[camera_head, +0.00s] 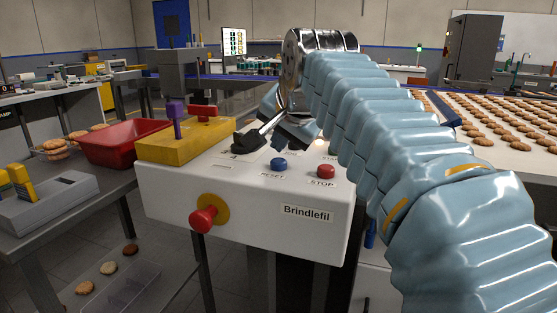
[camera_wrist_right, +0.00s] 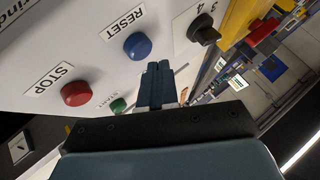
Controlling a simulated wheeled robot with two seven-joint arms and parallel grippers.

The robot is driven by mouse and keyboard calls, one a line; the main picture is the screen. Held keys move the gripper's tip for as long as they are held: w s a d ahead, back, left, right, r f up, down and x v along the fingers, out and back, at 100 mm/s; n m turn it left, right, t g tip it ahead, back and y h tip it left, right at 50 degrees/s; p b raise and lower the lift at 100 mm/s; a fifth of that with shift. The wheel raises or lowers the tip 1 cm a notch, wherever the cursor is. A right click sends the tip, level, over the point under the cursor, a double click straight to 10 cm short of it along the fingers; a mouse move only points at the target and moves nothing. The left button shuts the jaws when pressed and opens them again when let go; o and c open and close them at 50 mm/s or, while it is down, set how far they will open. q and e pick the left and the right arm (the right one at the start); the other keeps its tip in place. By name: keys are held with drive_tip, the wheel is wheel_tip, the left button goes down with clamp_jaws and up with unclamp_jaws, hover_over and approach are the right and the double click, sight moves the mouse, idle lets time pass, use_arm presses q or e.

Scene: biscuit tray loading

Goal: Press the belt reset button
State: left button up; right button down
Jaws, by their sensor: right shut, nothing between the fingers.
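The blue reset button (camera_head: 279,164) sits on the sloping top of the white Brindlefil control box (camera_head: 250,205), with a RESET label beside it. It also shows in the right wrist view (camera_wrist_right: 137,46). My right gripper (camera_wrist_right: 159,68) is shut and empty, its dark fingertips over the panel, close to the blue button but apart from it in that view. In the head view the right gripper (camera_head: 299,132) is behind the button, partly hidden by my blue-sleeved arm. My left gripper is not in view.
A red STOP button (camera_head: 326,171) is right of the blue one. A green button (camera_wrist_right: 118,105) and black knob (camera_wrist_right: 204,33) are also close. A red knob (camera_head: 203,218) juts from the box front. A yellow block (camera_head: 165,150) adjoins the box's left; a biscuit belt (camera_head: 480,125) lies right.

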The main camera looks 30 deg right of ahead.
drive_tip(key=shift+f, duration=0.1)
idle(0.5)
drive_tip(key=shift+f, duration=0.35)
drive_tip(key=shift+f+b, duration=0.55)
idle(0.6)
idle(0.3)
drive_tip(key=shift+r+p, duration=1.05)
drive_tip(key=shift+p, duration=0.1)
